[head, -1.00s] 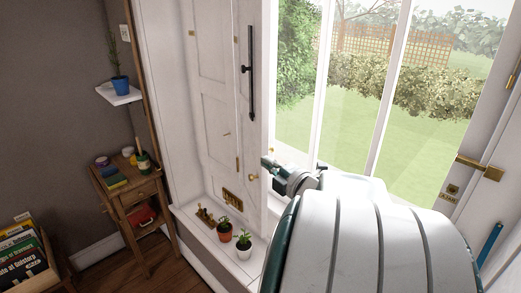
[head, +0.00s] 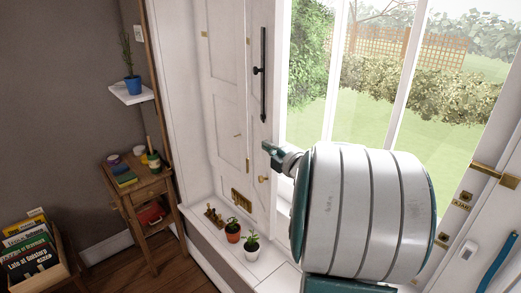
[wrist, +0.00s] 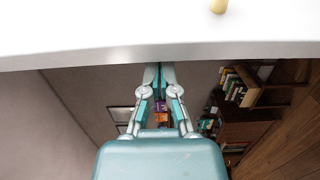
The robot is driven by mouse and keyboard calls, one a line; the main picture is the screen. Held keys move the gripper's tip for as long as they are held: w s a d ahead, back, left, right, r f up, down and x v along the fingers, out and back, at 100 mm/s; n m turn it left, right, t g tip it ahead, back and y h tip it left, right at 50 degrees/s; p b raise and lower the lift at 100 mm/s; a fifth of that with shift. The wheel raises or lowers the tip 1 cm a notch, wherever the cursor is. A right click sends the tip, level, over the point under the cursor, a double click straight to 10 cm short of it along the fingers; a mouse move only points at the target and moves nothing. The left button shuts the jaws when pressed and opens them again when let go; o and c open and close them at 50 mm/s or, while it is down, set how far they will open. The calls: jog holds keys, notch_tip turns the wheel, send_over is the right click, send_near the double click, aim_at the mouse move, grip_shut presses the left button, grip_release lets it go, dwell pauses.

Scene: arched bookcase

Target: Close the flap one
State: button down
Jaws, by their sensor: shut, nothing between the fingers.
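A white panelled flap (head: 261,120) with a black bar handle (head: 262,68) and a brass knob (head: 262,179) stands at the left side of the window. It stands out beside another white panel (head: 222,90). My gripper (head: 269,149) is at the flap's right edge, between the handle and the knob; whether it touches cannot be told. In the wrist view, my gripper (wrist: 160,68) is shut and empty, with its tips at the edge of a white surface (wrist: 90,35) bearing a yellowish knob (wrist: 218,5). My arm hides part of the window.
Potted plants (head: 251,247) and a small brass object (head: 213,216) stand on the sill (head: 265,262) below the flap. A wooden side table (head: 144,194) and a book crate (head: 36,262) are at the left. A brass latch (head: 492,174) sticks out at the right.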

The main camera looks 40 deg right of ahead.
jog(key=shift+s+d, duration=0.1)
jog(key=shift+d, duration=0.15)
